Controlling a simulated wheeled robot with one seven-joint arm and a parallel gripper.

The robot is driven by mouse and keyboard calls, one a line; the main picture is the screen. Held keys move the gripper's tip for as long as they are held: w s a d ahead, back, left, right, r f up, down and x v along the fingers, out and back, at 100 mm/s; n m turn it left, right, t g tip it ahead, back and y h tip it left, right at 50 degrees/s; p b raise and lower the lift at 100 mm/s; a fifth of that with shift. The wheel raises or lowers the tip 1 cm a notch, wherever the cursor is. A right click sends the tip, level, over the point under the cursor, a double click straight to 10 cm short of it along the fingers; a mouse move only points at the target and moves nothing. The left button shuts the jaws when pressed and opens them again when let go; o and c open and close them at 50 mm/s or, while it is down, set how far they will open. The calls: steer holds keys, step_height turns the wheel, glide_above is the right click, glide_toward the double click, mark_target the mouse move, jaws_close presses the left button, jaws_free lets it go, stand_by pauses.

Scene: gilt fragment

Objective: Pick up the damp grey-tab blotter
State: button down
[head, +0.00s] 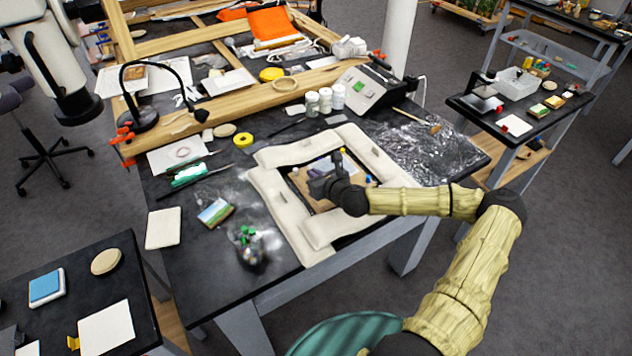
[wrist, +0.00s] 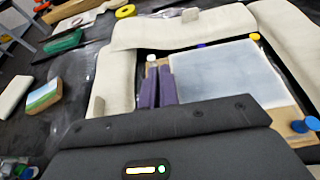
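A pale grey-blue sheet (wrist: 215,75) lies flat on a brown board (wrist: 290,112) inside a ring of cream padded cushions; it may be the damp blotter, but no grey tab shows on it. My gripper (head: 318,184) is over the left part of this board. Its two purple fingers (wrist: 158,84) are together just left of the sheet, and nothing shows between them. A white sheet with a yellow tab (head: 106,330) lies on the lower-left table. Beside it is a partly cut-off white sheet (head: 30,349) with a grey piece (head: 8,338) at the picture's edge.
Cream cushions (head: 275,205) surround the board closely. Coloured pins, such as a blue one (wrist: 312,123) and a yellow one (wrist: 255,36), stand around the sheet. A green-capped bottle group (head: 248,245) and a small landscape picture (head: 215,212) are to the left. Crumpled clear film (head: 430,150) covers the right end.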

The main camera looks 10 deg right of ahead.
step_height(320, 180, up, 6)
steer(key=shift+r, duration=0.2)
stand_by(0.6)
